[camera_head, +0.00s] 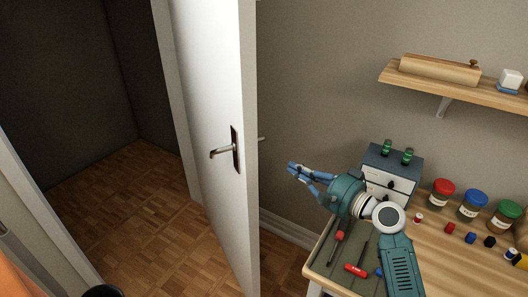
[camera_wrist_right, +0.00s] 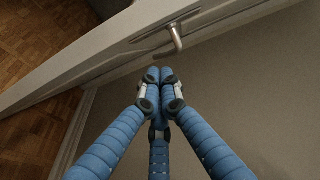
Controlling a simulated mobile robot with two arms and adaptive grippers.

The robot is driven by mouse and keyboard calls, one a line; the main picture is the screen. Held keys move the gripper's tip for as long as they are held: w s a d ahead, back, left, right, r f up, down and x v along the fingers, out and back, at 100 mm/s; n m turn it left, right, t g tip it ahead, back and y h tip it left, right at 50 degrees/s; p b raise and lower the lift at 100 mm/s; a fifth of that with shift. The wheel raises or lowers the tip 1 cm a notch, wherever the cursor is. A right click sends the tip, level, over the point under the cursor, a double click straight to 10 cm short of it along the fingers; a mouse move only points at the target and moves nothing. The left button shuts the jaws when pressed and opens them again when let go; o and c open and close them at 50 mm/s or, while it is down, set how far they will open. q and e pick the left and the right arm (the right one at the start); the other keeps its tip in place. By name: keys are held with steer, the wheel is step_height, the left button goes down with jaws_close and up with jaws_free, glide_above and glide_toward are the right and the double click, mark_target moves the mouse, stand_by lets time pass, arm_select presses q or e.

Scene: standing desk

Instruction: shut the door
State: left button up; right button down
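The white door (camera_head: 215,110) stands open in the head view, swung out from the dark doorway. A lever handle (camera_head: 222,151) on a dark plate is on its visible face, and part of the far-side handle (camera_head: 261,139) sticks out past its edge. The right wrist view shows the door (camera_wrist_right: 90,65) with a metal handle (camera_wrist_right: 175,37) just beyond my fingertips. My right gripper (camera_head: 291,170) is right of the door, pointing left toward it, apart from it. Its blue fingers (camera_wrist_right: 160,74) are drawn together at the tips, with nothing between them. My left gripper is not in view.
A wooden workbench (camera_head: 432,270) with screwdrivers, jars (camera_head: 442,192) and a small drawer cabinet (camera_head: 393,165) stands at the right, under my right arm. A wall shelf (camera_head: 450,84) is above it.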

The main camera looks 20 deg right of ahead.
steer(key=w+a+r+p, duration=0.1)
steer(key=w+a+p, duration=0.3)
steer(key=w, duration=0.5)
steer(key=shift+w+a+r+m+t, duration=0.15)
steer(key=shift+a+r+m+t, duration=0.2)
steer(key=shift+a, duration=0.9)
